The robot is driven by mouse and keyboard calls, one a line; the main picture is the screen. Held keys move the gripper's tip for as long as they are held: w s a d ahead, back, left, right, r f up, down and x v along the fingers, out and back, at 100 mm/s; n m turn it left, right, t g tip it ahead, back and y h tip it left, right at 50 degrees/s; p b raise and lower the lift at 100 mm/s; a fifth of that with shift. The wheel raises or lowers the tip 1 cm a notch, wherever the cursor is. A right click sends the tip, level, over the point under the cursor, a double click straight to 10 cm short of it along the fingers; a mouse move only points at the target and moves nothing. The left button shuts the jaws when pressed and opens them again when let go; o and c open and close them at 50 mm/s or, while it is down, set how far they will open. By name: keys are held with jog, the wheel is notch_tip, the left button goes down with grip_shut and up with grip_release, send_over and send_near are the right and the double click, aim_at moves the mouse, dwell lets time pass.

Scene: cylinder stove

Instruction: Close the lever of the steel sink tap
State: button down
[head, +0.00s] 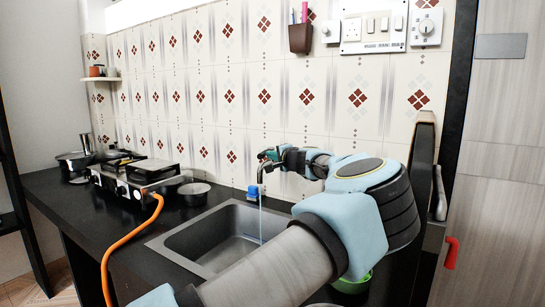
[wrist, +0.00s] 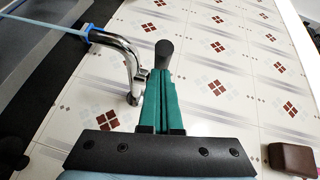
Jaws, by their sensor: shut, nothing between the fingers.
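The steel tap (head: 262,172) rises at the wall behind the sink (head: 165,241), and a thin blue stream of water (head: 260,222) falls from its blue nozzle (head: 252,191). In the wrist view the chrome tap (wrist: 128,55) curves to the left of my fingers, with the blue nozzle (wrist: 88,31) and stream at upper left. A dark rounded lever end (wrist: 163,48) shows just beyond my fingertips. My gripper (wrist: 165,74) is shut, its green fingers together and empty, close beside the tap. Whether they touch the lever I cannot tell. In the head view my gripper (head: 268,155) is at the tap's top.
A stove (head: 132,181) with an orange hose (head: 152,222) and a pot (head: 193,193) stand left of the sink on the black counter. The tiled wall (head: 215,70) is close behind the tap. A brown holder (head: 300,39) and switch panel (head: 373,32) hang above.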

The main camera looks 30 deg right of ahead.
aim_at(262, 154)
jog(key=a+b, duration=0.1)
jog(key=w+b, duration=0.1)
jog(key=b, duration=0.1)
jog(key=shift+w+a+f, duration=0.1)
jog(key=shift+a+f, duration=0.25)
jog(key=shift+a, duration=0.05)
jog(key=shift+w+a+b, duration=0.25)
jog(key=shift+b, duration=0.15)
jog(key=shift+w+a+r, duration=0.15)
jog(key=shift+a+r, duration=0.1)
jog(key=shift+r, duration=0.1)
